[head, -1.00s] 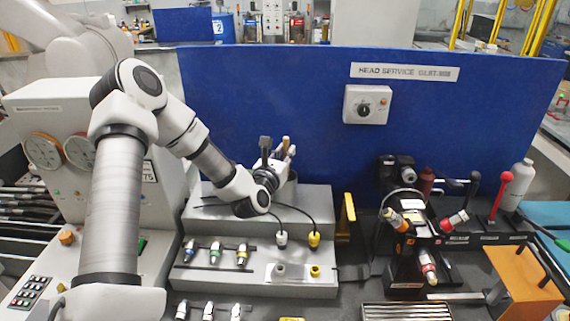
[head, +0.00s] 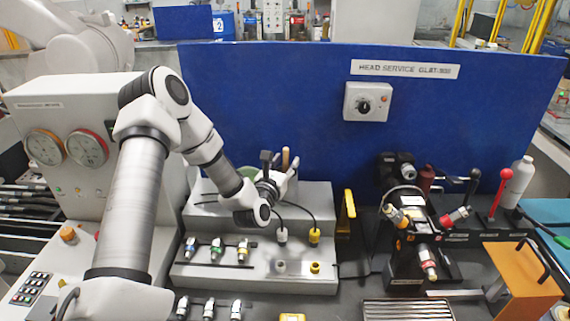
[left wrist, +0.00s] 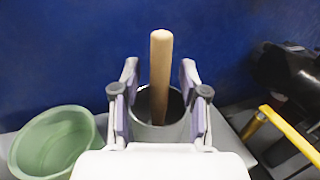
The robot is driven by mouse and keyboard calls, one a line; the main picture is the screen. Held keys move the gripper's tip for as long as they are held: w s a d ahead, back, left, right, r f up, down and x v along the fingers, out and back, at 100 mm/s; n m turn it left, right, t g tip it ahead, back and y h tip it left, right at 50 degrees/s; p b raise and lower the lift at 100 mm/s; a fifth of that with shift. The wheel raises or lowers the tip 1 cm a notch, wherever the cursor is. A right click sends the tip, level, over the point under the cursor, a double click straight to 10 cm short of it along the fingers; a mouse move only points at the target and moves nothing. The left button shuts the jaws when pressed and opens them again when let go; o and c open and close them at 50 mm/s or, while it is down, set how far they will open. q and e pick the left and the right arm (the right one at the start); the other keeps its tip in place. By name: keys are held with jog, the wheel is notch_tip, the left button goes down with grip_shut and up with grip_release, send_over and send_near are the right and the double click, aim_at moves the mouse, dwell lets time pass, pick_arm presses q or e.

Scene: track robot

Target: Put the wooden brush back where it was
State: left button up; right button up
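The wooden brush shows as a plain light-brown handle (left wrist: 160,75) standing nearly upright in a grey round holder (left wrist: 158,133) in the left wrist view. Its lower end is hidden inside the holder. In the head view the handle (head: 285,158) rises behind my left gripper (head: 279,167), at the back of the grey stepped stand. In the left wrist view my left gripper (left wrist: 159,78) is open, one finger on each side of the handle, with visible gaps between handle and pads. My right gripper is in neither view.
A green bowl (left wrist: 52,143) sits left of the holder. A blue panel (head: 290,90) stands behind the stand (head: 300,262), which carries small fittings and black cables. A yellow bar (left wrist: 285,132) and a black fixture (head: 405,235) are at the right.

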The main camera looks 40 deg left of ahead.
pick_arm(q)
jog(key=shift+r, duration=0.15)
jog(key=shift+s+r+p, duration=0.1)
jog(key=shift+r+p, duration=0.25)
jog(key=shift+p, duration=0.2)
jog(key=s+b, duration=0.1)
jog(key=s+d+f+b, duration=0.1)
jog(key=s, duration=0.1)
jog(key=shift+d, duration=0.15)
jog(key=b+v, duration=0.1)
jog(key=v, duration=0.7)
jog(key=shift+s+r, duration=0.25)
jog(key=shift+s, duration=0.1)
jog(key=shift+d, duration=0.15)
